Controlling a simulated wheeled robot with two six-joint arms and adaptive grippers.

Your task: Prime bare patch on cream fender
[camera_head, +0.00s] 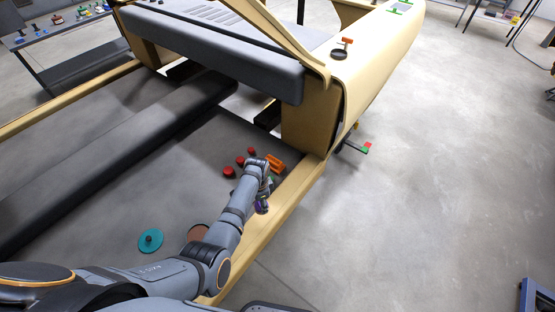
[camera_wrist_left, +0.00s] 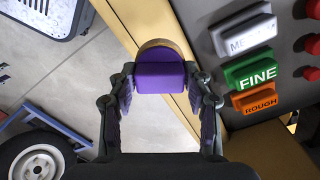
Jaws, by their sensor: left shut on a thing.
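My left gripper (camera_wrist_left: 160,88) is shut on a purple block (camera_wrist_left: 160,78) with a rounded tan edge, held over the cream sill and the floor. In the head view my left gripper (camera_head: 262,196) is small, beside the purple block (camera_head: 261,207). The cream fender (camera_head: 375,48) runs along the far right of the car shell, well beyond the gripper. A dark round spot or dish (camera_head: 339,54) with an orange-topped item (camera_head: 345,42) sits on it. Green marks (camera_head: 399,8) frame a small area farther back; the bare patch itself is too small to tell. My right gripper is out of view.
Labelled blocks, white, green FINE (camera_wrist_left: 255,72) and orange ROUGH (camera_wrist_left: 257,98), lie beside several red round pieces (camera_wrist_left: 312,45) on the dark shell floor. A teal disc (camera_head: 150,240) lies nearer. A cream sill (camera_head: 285,205) edges the shell; the concrete floor right is mostly clear.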

